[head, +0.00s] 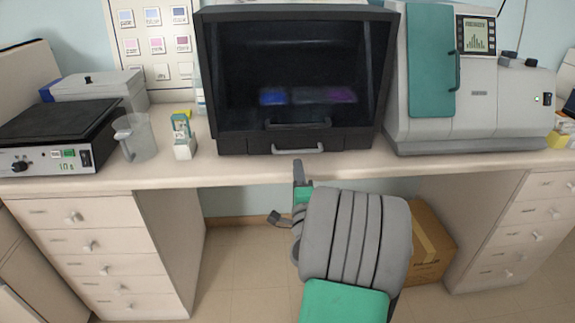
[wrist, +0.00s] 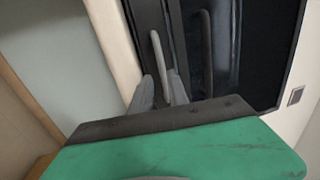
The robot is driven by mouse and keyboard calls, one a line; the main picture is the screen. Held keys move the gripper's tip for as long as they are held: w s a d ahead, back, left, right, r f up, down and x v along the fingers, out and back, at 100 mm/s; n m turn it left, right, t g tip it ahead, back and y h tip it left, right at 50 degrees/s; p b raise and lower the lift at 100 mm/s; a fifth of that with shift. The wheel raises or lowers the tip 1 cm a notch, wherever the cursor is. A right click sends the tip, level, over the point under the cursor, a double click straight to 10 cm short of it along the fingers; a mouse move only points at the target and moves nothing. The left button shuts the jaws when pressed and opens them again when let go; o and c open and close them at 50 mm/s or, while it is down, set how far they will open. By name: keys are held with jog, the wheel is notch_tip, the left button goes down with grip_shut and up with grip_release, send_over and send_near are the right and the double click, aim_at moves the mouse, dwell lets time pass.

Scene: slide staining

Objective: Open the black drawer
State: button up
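The black drawer (head: 240,145) is the low front strip under the black cabinet (head: 205,80) on the bench. It looks closed. Its light grey bar handle (head: 297,150) also shows in the wrist view (wrist: 159,50). My gripper (head: 298,165) is just in front of the bench edge, close below the handle. In the wrist view my gripper (wrist: 160,82) has its two grey fingers apart, with the handle's near end at or between the tips. I cannot tell whether they touch it.
A second, dark handle (head: 297,124) sits just above the drawer. A beaker (head: 136,138) and small boxes (head: 183,138) stand left of the cabinet, and a grey and teal machine (head: 475,110) stands right. A cardboard box (head: 430,245) is under the bench.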

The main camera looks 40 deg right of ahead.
aim_at(297, 152)
jog(key=p+x, duration=0.1)
jog(key=x, duration=0.1)
jog(key=p+x, duration=0.3)
jog(key=x, duration=0.1)
jog(key=shift+d+r, duration=0.45)
jog(key=shift+w+d+p, duration=0.3)
jog(key=shift+w+p, duration=0.05)
jog(key=shift+w, duration=0.1)
jog(key=shift+f, duration=0.1)
grip_shut()
dwell(0.6)
